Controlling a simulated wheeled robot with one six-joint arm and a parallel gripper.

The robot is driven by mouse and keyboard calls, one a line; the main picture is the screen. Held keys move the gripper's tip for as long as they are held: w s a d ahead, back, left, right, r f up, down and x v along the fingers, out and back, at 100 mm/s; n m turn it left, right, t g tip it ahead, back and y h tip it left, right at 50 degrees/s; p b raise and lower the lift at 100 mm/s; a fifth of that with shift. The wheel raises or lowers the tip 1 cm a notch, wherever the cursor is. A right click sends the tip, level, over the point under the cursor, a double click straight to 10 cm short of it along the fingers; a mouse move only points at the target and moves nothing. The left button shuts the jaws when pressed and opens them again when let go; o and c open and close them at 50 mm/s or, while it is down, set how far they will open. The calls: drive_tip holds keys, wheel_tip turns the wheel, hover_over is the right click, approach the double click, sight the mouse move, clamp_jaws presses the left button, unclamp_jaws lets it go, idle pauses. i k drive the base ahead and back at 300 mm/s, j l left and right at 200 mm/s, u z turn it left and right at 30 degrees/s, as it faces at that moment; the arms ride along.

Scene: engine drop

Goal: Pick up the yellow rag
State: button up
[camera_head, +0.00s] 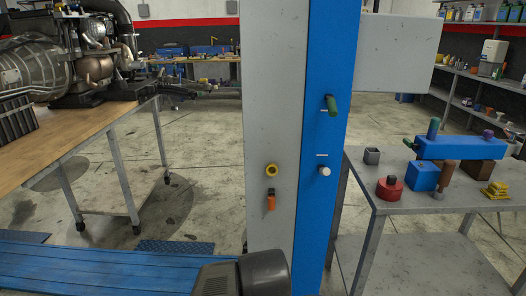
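A yellow, crumpled-looking piece (495,190), which looks like the rag, lies on the grey metal table (375,196) at the right. It sits near the table's right side, small in the picture, so its folds are hard to make out. It appears apart from the brown block to its left. My gripper's fingers are not in view. A dark grey rounded part, which looks like part of my arm, shows at the bottom centre, far from the yellow piece.
A blue-and-grey column (325,225) stands between the bottom centre and the grey table. A red round piece (389,188), a blue cube (423,176), a brown-handled tool (447,175) and a long blue block (460,147) share that table. A wooden workbench (75,150) bears an engine at left.

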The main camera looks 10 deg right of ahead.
sight(495, 191)
drive_tip(key=z, duration=1.85)
